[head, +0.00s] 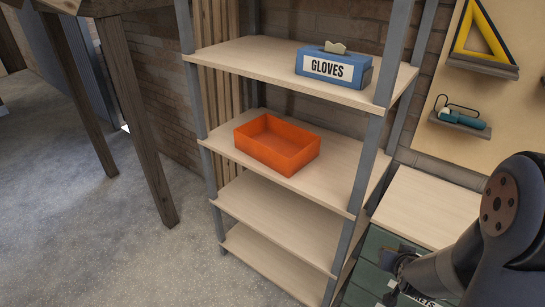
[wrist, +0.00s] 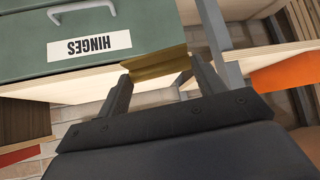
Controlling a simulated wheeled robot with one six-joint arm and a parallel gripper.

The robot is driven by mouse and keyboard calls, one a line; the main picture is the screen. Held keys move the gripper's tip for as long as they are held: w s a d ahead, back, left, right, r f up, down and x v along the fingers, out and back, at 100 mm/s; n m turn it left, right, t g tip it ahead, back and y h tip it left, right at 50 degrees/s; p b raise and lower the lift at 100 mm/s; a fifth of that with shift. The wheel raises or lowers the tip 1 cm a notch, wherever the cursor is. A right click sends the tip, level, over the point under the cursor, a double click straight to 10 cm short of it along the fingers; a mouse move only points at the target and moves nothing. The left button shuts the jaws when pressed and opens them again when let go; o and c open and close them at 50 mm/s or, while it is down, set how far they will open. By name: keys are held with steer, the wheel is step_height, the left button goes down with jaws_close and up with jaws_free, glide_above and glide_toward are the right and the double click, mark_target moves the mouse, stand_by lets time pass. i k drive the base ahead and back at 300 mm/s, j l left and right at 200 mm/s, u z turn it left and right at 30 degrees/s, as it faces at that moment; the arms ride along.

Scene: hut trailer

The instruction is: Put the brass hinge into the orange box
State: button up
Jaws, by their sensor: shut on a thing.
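The orange box (head: 277,143) is an open-topped tray on the second shelf from the top in the head view. It looks empty. Part of an orange surface (wrist: 287,72), likely the same box, shows at the right edge of the wrist view. The brass hinge (wrist: 157,65) is between the fingers of my gripper (wrist: 155,78) in the wrist view. My gripper is shut on it. In the head view my gripper (head: 400,270) is low at the right, beside the green drawers, apart from the box; the hinge cannot be made out there.
The grey-post shelf unit has pale boards (head: 270,213); its posts (head: 365,165) border the box's shelf. A blue gloves box (head: 333,68) sits on the top shelf. Green drawers (head: 375,260) stand right of the shelves, one labelled HINGES (wrist: 89,46). Bare board surrounds the orange box.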

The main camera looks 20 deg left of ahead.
mark_target(287, 149)
steer(key=u, duration=2.9)
steer(key=i+l+u, duration=0.1)
steer(key=i, duration=0.3)
steer(key=i+l+u, duration=0.1)
steer(key=i+l, duration=0.15)
steer(key=i, duration=0.15)
steer(key=i+l+u, duration=0.15)
steer(key=i, duration=0.2)
steer(key=i+z, duration=0.35)
steer(key=i, duration=0.95)
steer(key=z, duration=1.55)
steer(key=i+j, duration=0.05)
steer(key=j, duration=0.05)
